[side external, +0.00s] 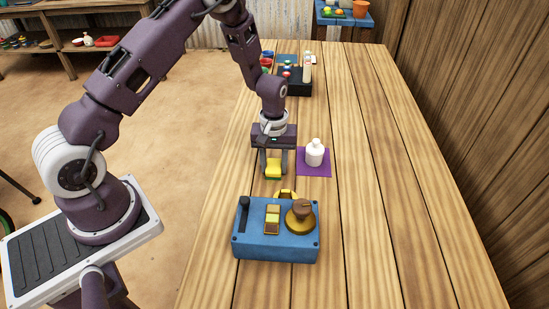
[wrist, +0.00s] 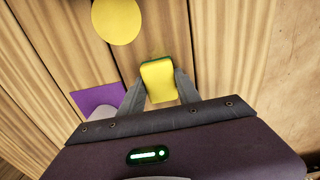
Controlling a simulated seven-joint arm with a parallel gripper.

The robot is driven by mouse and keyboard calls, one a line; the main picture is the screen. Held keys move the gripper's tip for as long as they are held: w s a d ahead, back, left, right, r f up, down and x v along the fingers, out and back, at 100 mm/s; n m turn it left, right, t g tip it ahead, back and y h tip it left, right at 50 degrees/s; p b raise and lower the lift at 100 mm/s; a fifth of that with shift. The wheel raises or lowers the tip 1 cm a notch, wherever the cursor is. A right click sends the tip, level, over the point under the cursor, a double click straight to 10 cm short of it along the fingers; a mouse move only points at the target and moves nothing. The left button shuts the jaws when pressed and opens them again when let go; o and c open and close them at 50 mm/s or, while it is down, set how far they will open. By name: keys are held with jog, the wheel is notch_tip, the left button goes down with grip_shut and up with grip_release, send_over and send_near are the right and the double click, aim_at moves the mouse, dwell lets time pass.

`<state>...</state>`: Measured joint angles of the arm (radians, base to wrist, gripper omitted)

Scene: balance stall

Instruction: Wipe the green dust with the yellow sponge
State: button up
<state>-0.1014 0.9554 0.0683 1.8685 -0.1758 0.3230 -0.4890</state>
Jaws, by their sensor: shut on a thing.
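The yellow sponge (side external: 273,168) has a green layer on its underside. My gripper (side external: 274,170) is shut on it and points down, low over the wooden table. I cannot tell whether the sponge touches the boards. In the wrist view the sponge (wrist: 158,80) sits between the two grey fingers of my gripper (wrist: 160,90), with a thin green edge on its far side. I can make out no green dust on the table in either view; any under the sponge or my gripper is hidden.
A white bottle (side external: 314,152) stands on a purple mat (side external: 315,171), close right of my gripper. A blue box (side external: 276,246) with a brown weight (side external: 301,210) stands in front. A black tray (side external: 295,83) of items is behind. The table's right side (side external: 390,180) is clear.

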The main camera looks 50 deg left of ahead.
aim_at(271, 188)
jog(key=shift+s+d, duration=1.95)
jog(key=shift+s+a, duration=0.1)
jog(key=shift+s, duration=0.2)
jog(key=shift+w+a, duration=3.55)
jog(key=shift+w, duration=0.1)
jog(key=shift+s+d, duration=3.45)
jog(key=shift+d, duration=0.05)
jog(key=shift+s+d+r, duration=0.1)
jog(key=shift+d+r, duration=0.05)
notch_tip(271, 188, up, 8)
